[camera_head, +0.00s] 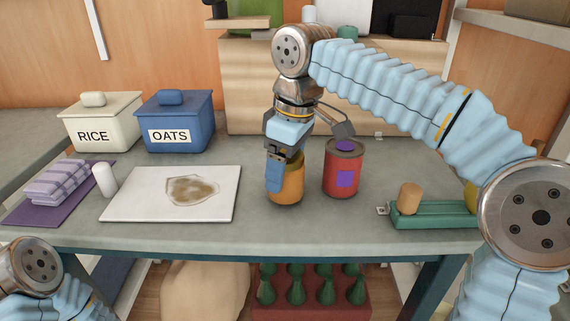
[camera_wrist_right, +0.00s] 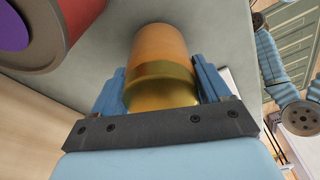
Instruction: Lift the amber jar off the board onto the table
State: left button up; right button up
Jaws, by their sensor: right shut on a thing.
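The amber jar (camera_head: 287,186) stands upright on the grey table, to the right of the white board and apart from it. My right gripper (camera_head: 284,172) is shut on the jar from above, and its fingers hide part of the jar. In the right wrist view the jar (camera_wrist_right: 160,65) sits between the two blue fingers (camera_wrist_right: 162,92). The white board (camera_head: 140,205) lies flat with a brownish stain (camera_head: 194,190) on it. Only a joint of my left arm shows at the lower left; its gripper is out of view.
A red can (camera_head: 343,172) with purple marks stands close to the jar's right. A white cylinder (camera_head: 104,179) stands by the board's left edge. RICE (camera_head: 103,123) and OATS (camera_head: 176,122) boxes stand behind. A green tray (camera_head: 434,217) is at right.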

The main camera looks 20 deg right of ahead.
jog(key=shift+f, duration=0.4)
jog(key=o, duration=1.3)
jog(key=shift+r, duration=0.1)
jog(key=r+p, duration=0.1)
jog(key=r, duration=0.3)
jog(key=s+d+r+p, duration=0.1)
jog(key=r, duration=0.4)
jog(key=r+p, duration=0.2)
jog(key=r, duration=0.2)
jog(key=shift+s+d+r, duration=0.2)
jog(key=shift+d+r, duration=0.05)
jog(key=shift+d, duration=0.05)
